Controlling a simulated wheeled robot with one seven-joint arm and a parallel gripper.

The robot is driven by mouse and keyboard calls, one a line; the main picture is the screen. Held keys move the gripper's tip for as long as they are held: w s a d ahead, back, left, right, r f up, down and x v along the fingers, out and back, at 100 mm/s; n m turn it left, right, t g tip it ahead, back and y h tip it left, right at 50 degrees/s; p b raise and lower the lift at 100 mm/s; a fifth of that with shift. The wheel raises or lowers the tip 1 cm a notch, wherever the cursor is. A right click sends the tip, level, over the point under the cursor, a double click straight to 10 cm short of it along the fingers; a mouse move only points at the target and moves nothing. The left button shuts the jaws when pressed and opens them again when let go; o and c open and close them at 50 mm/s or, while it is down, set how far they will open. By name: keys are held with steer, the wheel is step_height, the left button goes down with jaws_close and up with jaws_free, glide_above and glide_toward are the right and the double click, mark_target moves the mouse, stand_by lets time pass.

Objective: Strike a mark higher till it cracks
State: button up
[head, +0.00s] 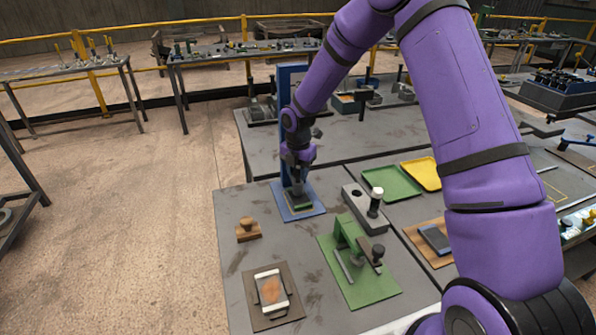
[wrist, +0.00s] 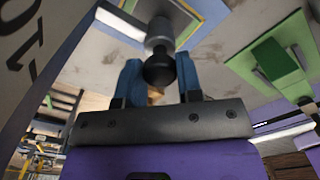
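A blue upright column (head: 284,110) stands on a blue base plate (head: 309,213) near the back of the front bench. A small dark green-grey piece (head: 299,202) lies on that plate. My gripper (head: 298,160) is beside the column, above the plate, pointing down. In the wrist view its two blue fingers (wrist: 158,82) sit on either side of a dark round knob (wrist: 159,68) on top of a grey cylinder (wrist: 159,36), and appear shut on the knob. The column's pale face with a large "10" (wrist: 25,45) is close at the left. The cylinder's underside is hidden.
A green press-like fixture (head: 360,275), a grey block with a white-topped post (head: 366,210), a wooden knob block (head: 248,229) and a brown board with a framed tile (head: 272,297) stand nearby. Green (head: 390,183) and yellow (head: 422,172) trays lie right.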

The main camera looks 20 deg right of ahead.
jaws_close()
steer(key=shift+r, duration=0.3)
step_height(320, 180, up, 20)
steer(key=shift+f, duration=0.25)
steer(key=o, duration=1)
jaws_free()
steer(key=shift+r, duration=0.1)
step_height(320, 180, up, 11)
steer(key=shift+f, duration=0.2)
